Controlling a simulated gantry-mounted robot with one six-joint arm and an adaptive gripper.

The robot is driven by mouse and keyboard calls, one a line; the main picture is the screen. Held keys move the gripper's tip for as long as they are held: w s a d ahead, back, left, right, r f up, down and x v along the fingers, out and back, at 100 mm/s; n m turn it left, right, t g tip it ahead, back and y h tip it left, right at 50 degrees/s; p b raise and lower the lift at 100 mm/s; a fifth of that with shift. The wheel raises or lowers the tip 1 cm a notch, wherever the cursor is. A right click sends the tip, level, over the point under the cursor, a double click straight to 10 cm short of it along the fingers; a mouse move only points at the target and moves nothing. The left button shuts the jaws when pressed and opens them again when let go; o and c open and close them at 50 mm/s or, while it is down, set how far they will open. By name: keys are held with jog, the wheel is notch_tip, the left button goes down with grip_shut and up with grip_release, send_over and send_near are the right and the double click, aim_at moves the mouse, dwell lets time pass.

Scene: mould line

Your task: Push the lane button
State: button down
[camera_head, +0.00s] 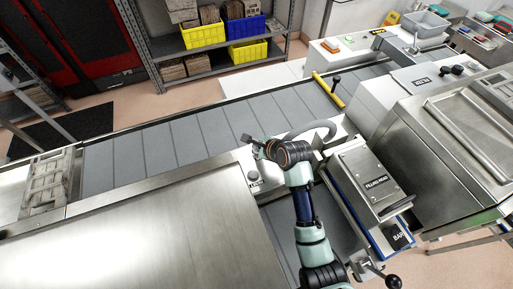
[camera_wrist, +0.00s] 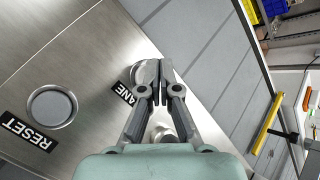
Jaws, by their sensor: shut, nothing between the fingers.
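My gripper (camera_wrist: 160,72) is shut and empty, its two fingers together over the metal panel. A label reading "ANE", its first letter hidden or cut off (camera_wrist: 124,93), lies just left of the fingers. Beside it, the lane button (camera_wrist: 137,73) shows as a round metal rim, mostly hidden behind the fingertips. I cannot tell whether the fingertips touch it. In the head view my gripper (camera_head: 248,139) is above the panel's edge by the conveyor.
A reset button (camera_wrist: 52,106) with a RESET label (camera_wrist: 29,131) lies left on the same panel. The grey conveyor (camera_head: 190,138) runs behind. A yellow bar (camera_head: 328,90) crosses it at right. The filling head (camera_head: 371,181) stands close right of my arm.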

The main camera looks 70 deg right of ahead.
jog(key=shift+r+p, duration=3.1)
jog(key=shift+p, duration=0.65)
jog(key=shift+f, duration=0.1)
